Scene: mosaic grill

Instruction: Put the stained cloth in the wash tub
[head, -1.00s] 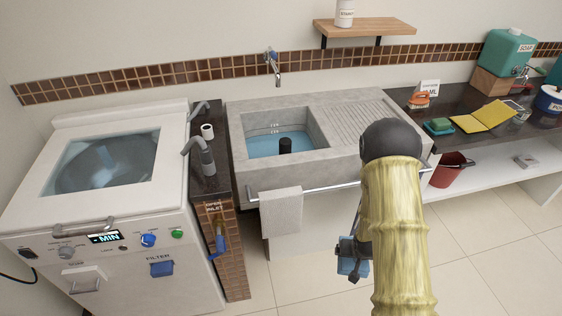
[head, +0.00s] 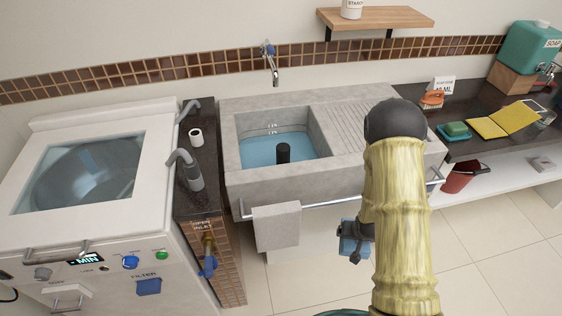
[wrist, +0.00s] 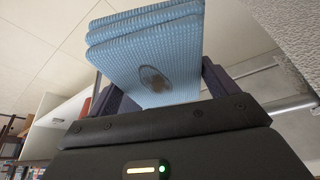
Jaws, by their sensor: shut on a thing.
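The stained cloth (wrist: 150,45) is folded, blue and waffle-textured, with a brown stain (wrist: 154,78) showing in the wrist view. My gripper (wrist: 150,88) is shut on it. In the head view a small part of the cloth (head: 347,240) shows left of my arm, low in front of the sink unit. The wash tub (head: 272,180) appears to be the grey concrete basin, with blue water and a dark upright plug inside. The cloth is outside the tub, to the right of the hanging grey towel. My arm hides most of my gripper in the head view.
A towel (head: 277,228) hangs on the metal rail (head: 318,203) along the sink front. A tap (head: 270,65) is above the basin. A white washing machine (head: 90,180) stands left. A dark counter with a sponge (head: 455,131) and yellow cloth (head: 500,121) is right, above a red bucket (head: 462,173).

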